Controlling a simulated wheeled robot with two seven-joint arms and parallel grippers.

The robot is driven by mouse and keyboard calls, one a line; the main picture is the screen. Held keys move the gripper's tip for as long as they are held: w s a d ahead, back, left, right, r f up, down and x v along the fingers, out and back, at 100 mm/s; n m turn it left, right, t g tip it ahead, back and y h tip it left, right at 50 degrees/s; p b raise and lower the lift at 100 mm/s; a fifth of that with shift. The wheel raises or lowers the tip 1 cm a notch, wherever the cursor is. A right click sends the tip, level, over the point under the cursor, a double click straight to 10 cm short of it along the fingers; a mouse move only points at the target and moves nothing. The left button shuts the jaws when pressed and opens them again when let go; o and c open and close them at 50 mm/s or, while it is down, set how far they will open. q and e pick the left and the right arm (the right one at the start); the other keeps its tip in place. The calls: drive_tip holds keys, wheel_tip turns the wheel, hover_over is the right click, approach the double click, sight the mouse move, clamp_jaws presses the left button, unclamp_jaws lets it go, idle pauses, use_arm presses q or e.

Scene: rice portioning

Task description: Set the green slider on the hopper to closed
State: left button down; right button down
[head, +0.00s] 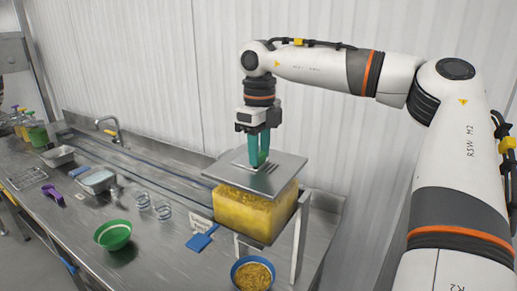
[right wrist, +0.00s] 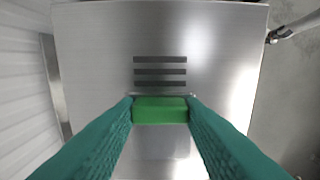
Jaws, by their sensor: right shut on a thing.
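The hopper (head: 243,212) is a yellow, see-through box filled with grain, standing on a metal frame at the right end of the counter. Its flat metal top plate (head: 283,165) has several dark slots, which also show in the right wrist view (right wrist: 160,71). The green slider (right wrist: 160,110) sits on the plate just below the slots in that view. My right gripper (head: 259,160) points straight down at the plate, and its teal fingers are shut on the green slider. In the head view the fingers mostly hide the slider. My left gripper is not in view.
A blue bowl of grain (head: 253,274) stands below the hopper. A white wall rises behind.

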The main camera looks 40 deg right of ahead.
drive_tip(key=s, duration=0.2)
drive_tip(key=s+d+b, duration=0.1)
drive_tip(key=s, duration=0.1)
drive_tip(key=shift+d, duration=0.1)
drive_tip(key=shift+w, duration=0.15)
drive_tip(key=c, duration=1.1)
unclamp_jaws()
drive_tip(key=shift+o, duration=0.9)
drive_tip(key=shift+s+d, duration=0.1)
drive_tip(key=shift+s, duration=0.25)
drive_tip(key=shift+w+r, duration=0.1)
drive_tip(key=shift+w+r+b, duration=0.1)
drive_tip(key=shift+r+b, duration=0.05)
drive_tip(key=shift+b, duration=0.15)
wheel_tip(320, 180, up, 12)
drive_tip(key=b, duration=0.1)
drive_tip(key=shift+s, duration=0.2)
